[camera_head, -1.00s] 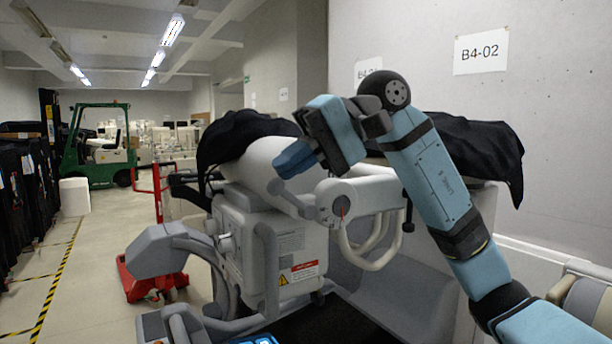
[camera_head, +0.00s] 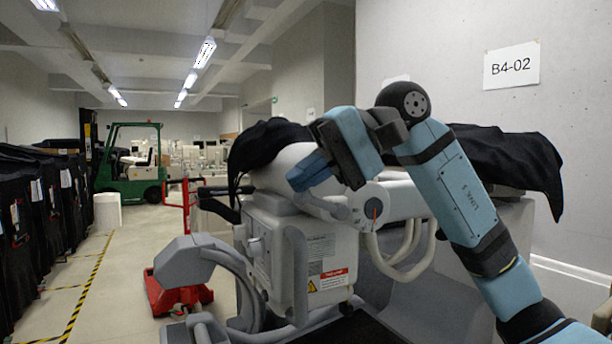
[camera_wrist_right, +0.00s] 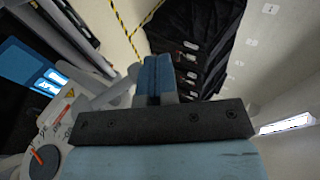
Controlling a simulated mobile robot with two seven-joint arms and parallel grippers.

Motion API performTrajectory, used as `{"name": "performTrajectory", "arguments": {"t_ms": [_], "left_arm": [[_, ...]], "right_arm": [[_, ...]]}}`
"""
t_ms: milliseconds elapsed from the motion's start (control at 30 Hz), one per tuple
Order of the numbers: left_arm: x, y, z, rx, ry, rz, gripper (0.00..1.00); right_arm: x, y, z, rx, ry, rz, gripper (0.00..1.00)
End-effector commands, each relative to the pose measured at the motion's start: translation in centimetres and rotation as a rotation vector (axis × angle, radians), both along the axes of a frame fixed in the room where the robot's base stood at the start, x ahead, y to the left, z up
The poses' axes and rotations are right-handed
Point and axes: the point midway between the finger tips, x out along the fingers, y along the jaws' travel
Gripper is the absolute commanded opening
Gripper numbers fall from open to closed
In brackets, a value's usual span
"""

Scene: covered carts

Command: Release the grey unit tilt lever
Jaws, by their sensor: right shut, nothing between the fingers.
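The grey unit (camera_head: 310,265) is a mobile machine with a white-grey arm, a box body and a warning label. On its arm joint is a round dial (camera_head: 372,211) with an orange mark; the dial also shows in the wrist view (camera_wrist_right: 43,161). A short grey lever (camera_head: 325,206) lies left of the dial, its upper end hidden behind my gripper. My right gripper (camera_head: 306,172) is shut and empty, its blue fingers together in front of the arm; I cannot tell whether they touch the lever. The wrist view shows the shut fingers (camera_wrist_right: 157,80) too. My left gripper is out of view.
Black covers (camera_head: 268,140) lie over equipment behind the unit. A wall with a B4-02 sign (camera_head: 511,66) stands at right. A red pallet truck (camera_head: 180,297) and a green forklift (camera_head: 135,165) stand at left. The floor between has yellow-black tape.

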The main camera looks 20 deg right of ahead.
Motion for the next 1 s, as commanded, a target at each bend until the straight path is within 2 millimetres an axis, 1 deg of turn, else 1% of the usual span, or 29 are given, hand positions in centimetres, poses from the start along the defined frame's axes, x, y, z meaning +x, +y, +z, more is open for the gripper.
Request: {"name": "performTrajectory", "arguments": {"t_ms": [267,367,467,567,800,1000], "left_arm": [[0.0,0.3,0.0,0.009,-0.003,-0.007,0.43],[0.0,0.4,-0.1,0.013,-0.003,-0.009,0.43],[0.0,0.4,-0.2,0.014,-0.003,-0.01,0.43],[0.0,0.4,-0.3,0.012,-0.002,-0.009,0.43],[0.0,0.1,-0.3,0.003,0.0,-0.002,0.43],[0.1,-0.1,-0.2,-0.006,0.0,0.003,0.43]], "right_arm": [[0.0,-0.1,0.0,0.0,0.0,0.0,0.0],[0.0,-0.5,0.3,0.0,-0.001,-0.001,0.0],[-0.2,-1.6,1.0,0.001,-0.001,-0.004,0.0],[-0.5,-3.3,2.1,0.0,-0.002,-0.003,0.0],[-1.2,-8.0,5.2,0.002,-0.002,-0.002,0.0],[-1.6,-10.6,6.8,0.0,0.0,-0.001,0.0]]}}
